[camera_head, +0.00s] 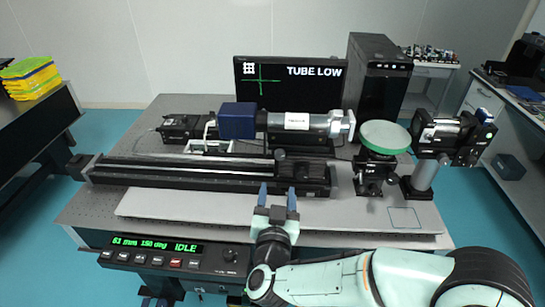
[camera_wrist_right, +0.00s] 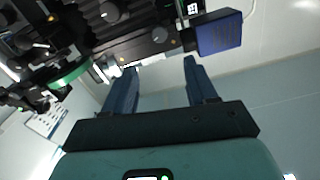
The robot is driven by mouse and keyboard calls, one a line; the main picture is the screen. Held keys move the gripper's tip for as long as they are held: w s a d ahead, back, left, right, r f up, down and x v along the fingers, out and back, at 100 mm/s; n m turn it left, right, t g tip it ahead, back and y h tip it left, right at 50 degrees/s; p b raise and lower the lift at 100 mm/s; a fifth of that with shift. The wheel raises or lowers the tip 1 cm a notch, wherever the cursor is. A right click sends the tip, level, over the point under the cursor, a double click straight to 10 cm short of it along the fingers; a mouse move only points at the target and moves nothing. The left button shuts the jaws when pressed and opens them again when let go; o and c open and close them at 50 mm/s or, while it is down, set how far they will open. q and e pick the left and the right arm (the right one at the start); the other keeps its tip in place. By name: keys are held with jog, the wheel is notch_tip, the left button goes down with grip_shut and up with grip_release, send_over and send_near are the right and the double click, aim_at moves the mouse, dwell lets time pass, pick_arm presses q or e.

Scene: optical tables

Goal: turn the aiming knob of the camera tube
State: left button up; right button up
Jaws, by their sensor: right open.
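The camera tube (camera_head: 297,122) lies level above the black rail on the optical table, with a blue box (camera_head: 237,121) at its left end. A small dark round knob (camera_head: 280,154) shows below the tube; I cannot tell if it is the aiming knob. The wrist view shows the blue box (camera_wrist_right: 219,33) and two dark round knobs, one nearer the middle (camera_wrist_right: 160,34) and one further left (camera_wrist_right: 110,12). My right gripper (camera_head: 278,198) is open and empty in front of the rail, its fingers pointing towards the tube, apart from it. My left gripper is out of view.
A monitor (camera_head: 316,73) behind the tube reads "TUBE LOW", with a green cross and a white grid mark. The black rail (camera_head: 180,174) runs along the table. A green-rimmed disc (camera_head: 385,136) stands right of the tube. A control panel (camera_head: 170,257) at the front reads "IDLE".

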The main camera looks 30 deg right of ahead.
aim_at(280, 156)
jog(key=p+x, duration=0.2)
jog(key=x, duration=1)
jog(key=shift+w+f, duration=0.1)
jog(key=shift+w, duration=0.05)
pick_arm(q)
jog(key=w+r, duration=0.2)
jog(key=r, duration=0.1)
pick_arm(e)
jog(key=c, duration=1.1)
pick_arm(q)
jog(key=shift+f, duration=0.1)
pick_arm(e)
jog(key=shift+o, duration=0.2)
